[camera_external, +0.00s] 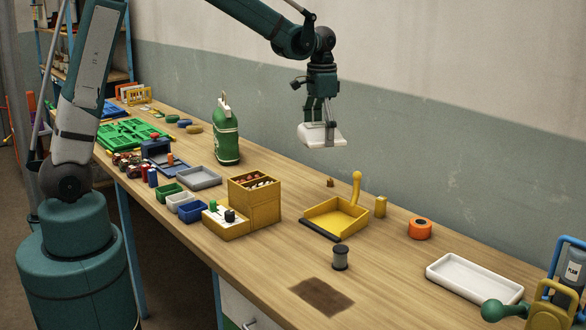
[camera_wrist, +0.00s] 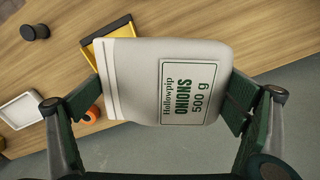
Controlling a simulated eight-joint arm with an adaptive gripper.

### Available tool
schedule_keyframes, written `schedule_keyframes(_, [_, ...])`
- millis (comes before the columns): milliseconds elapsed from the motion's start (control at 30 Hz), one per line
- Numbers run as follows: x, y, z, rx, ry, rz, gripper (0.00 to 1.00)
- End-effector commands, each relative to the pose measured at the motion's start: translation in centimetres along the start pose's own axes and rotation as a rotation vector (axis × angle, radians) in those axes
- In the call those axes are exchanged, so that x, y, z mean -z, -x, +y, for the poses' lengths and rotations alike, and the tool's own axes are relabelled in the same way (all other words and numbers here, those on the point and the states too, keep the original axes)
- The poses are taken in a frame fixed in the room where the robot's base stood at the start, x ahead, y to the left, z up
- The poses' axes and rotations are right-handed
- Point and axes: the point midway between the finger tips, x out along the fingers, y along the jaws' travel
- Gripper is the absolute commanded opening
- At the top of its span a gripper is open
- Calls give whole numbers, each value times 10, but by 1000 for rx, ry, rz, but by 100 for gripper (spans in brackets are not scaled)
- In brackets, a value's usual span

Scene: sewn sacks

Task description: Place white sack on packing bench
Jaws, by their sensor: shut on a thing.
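My gripper (camera_external: 320,121) is shut on the white sack (camera_external: 323,136) and holds it in the air above the packing bench (camera_external: 385,285). In the wrist view the sack (camera_wrist: 140,75) lies between the two green fingers, one at each side. Its label (camera_wrist: 188,92) reads "Hollowpip ONIONS 500 g". The sack is clear of the wooden bench top, which also shows in the wrist view (camera_wrist: 250,30).
Below are a yellow dustpan (camera_external: 337,217), a dark spool (camera_external: 340,257), an orange roll (camera_external: 420,228) and a white tray (camera_external: 474,278). A green jug (camera_external: 227,135), small bins and a yellow drawer box (camera_external: 254,200) stand left. Bare wood surrounds a brown patch (camera_external: 321,296) in front.

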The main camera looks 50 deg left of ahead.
Motion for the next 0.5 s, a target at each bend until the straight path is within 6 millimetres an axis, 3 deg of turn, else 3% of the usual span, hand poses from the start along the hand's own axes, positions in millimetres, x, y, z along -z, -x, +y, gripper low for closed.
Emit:
schedule_keyframes(100, [-12,0,-29,0,66,0,74])
schedule_keyframes(500, [-58,1,-116,0,279,1,74])
